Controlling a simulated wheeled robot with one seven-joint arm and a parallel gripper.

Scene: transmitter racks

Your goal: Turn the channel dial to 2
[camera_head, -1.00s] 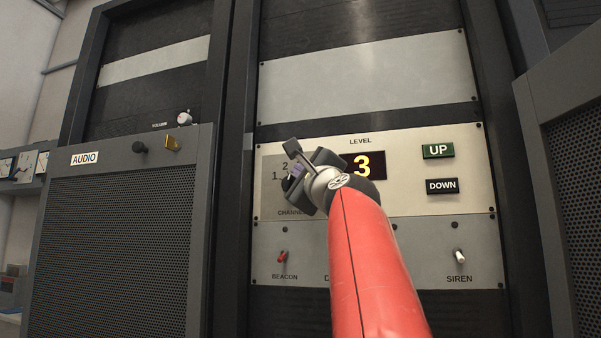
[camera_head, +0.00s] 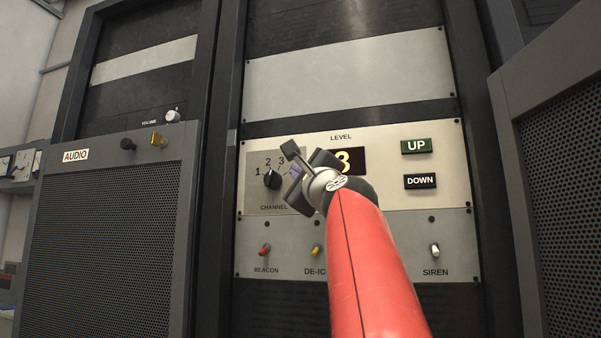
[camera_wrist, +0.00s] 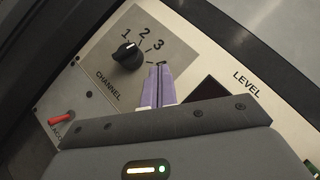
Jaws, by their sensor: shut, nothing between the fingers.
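The channel dial (camera_head: 272,180) is a round black knob on a grey plate marked 1, 2, 3 and more, left of the LEVEL display; it also shows in the wrist view (camera_wrist: 127,54). A small white mark shows near the knob's top edge in the wrist view. I cannot tell for sure whether it points to 1 or 2. My gripper (camera_head: 296,170) is in front of the right part of the dial plate. Its purple fingers (camera_wrist: 157,86) are shut together and empty, right of the knob and apart from it.
The LEVEL display (camera_head: 350,160) shows 3, partly hidden by my arm. UP (camera_head: 416,146) and DOWN (camera_head: 420,181) buttons are at right. Below are the BEACON (camera_head: 265,250), DE-ICE (camera_head: 316,251) and SIREN (camera_head: 435,250) switches. The AUDIO cabinet (camera_head: 110,235) stands at left.

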